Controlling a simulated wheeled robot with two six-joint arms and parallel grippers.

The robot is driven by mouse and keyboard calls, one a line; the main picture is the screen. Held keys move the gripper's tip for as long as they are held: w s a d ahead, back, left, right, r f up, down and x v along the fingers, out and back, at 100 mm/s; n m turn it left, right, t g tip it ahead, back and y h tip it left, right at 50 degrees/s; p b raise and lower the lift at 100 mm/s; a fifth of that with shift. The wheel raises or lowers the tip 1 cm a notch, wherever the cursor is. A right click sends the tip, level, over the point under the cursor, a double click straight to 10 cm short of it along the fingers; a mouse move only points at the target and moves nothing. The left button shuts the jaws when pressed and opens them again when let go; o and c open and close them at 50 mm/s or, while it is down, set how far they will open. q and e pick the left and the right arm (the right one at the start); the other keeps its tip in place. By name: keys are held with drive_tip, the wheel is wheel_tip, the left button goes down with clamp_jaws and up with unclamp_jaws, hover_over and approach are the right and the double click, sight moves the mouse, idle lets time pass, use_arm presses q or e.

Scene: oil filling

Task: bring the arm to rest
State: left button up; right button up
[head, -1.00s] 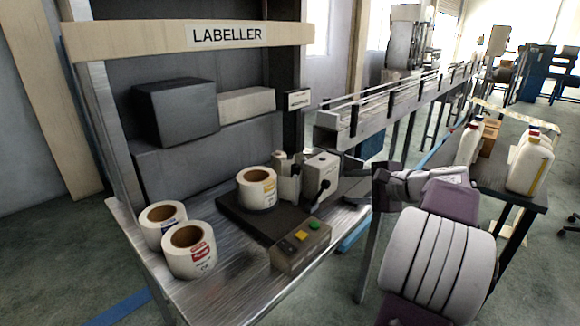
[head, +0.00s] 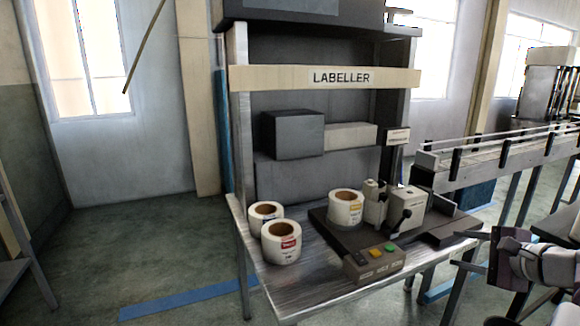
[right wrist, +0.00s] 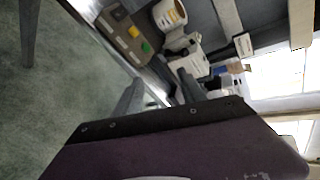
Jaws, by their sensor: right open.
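My right gripper (head: 460,251) is at the right of the head view, its two fingers apart and pointing left toward the labeller bench's front right corner. It is empty. In the right wrist view the two separated fingers (right wrist: 159,82) show with nothing between them. The labeller bench (head: 300,302) stands beyond it, with a label roll (head: 346,208) on the dark labelling machine. A control box (head: 374,262) with yellow and green buttons is at the machine's front. My left gripper is not in view.
Two more label rolls (head: 281,242) (head: 265,215) stand on the bench's left. A conveyor (head: 500,165) runs off to the right behind my gripper. The floor (head: 130,250) left of the bench is open, with a blue stripe (head: 190,299) on it.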

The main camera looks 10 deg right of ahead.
drive_tip(key=w+a+f+n+g+y, duration=0.1)
drive_tip(key=w+a+n+y, duration=0.15)
drive_tip(key=a, duration=0.45)
drive_tip(key=w+a+f+n+g+y, duration=0.1)
drive_tip(key=w+a, duration=0.2)
drive_tip(key=a, duration=0.4)
drive_tip(key=s+a+f+n+g+y, duration=0.25)
drive_tip(key=a+f+n+g, duration=0.2)
drive_tip(key=a+f, duration=0.65)
drive_tip(key=s+a+f+n+g+h, duration=0.4)
drive_tip(key=s+a+f+n+g, duration=0.15)
drive_tip(key=s+a+f, duration=0.45)
drive_tip(key=s+d+f+n+h, duration=0.4)
drive_tip(key=s+d+f+n, duration=0.15)
drive_tip(key=s+d, duration=0.2)
use_arm(q)
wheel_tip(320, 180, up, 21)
drive_tip(key=p, duration=2.1)
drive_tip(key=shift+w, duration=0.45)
use_arm(e)
wheel_tip(320, 180, up, 22)
drive_tip(key=w+n, duration=0.1)
drive_tip(key=w, duration=0.1)
drive_tip(key=shift+w+d+f+t, duration=0.15)
drive_tip(key=shift+d+t, duration=0.25)
